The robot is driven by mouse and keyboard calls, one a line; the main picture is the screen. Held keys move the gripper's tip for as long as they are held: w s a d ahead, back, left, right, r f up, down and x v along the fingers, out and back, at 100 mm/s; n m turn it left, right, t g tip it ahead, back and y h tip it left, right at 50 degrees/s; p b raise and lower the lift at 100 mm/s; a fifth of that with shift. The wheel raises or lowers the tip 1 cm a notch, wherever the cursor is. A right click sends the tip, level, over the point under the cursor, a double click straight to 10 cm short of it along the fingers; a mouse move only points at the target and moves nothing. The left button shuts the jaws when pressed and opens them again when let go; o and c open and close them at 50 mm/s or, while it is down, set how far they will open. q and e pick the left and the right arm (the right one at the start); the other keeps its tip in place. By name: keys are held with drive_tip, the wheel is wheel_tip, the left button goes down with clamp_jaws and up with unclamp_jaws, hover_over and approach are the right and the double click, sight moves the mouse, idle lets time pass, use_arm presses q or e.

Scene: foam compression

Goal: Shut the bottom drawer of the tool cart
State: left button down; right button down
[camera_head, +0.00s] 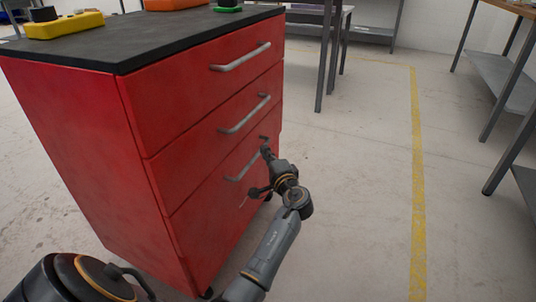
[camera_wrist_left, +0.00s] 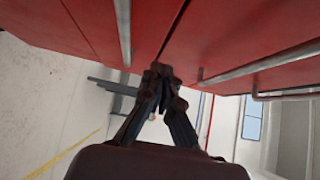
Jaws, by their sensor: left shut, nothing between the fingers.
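The red tool cart (camera_head: 85,150) stands at the left of the head view, its drawer fronts facing right. Grey bar handles run across the fronts. The bottom drawer (camera_head: 205,235) is the lowest front; my left arm partly covers it, and I cannot tell how far it stands out. My left gripper (camera_head: 266,150) is in front of the lower drawers, by the far end of the lowest clearly visible handle (camera_head: 240,168). In the left wrist view the gripper (camera_wrist_left: 158,75) is shut and empty, its tips close to the red fronts; contact cannot be told. My right gripper is not in view.
The black cart top (camera_head: 150,42) carries a yellow object (camera_head: 65,25), an orange one (camera_head: 175,3) and a green one (camera_head: 227,9). Grey-legged tables stand at the back and at the right (camera_head: 505,75). The floor around the yellow line (camera_head: 418,180) is clear.

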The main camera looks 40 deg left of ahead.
use_arm(q)
drive_tip(key=p+v, duration=0.2)
drive_tip(key=v, duration=0.7)
drive_tip(key=shift+s+d, duration=0.2)
drive_tip(key=shift+s, duration=0.05)
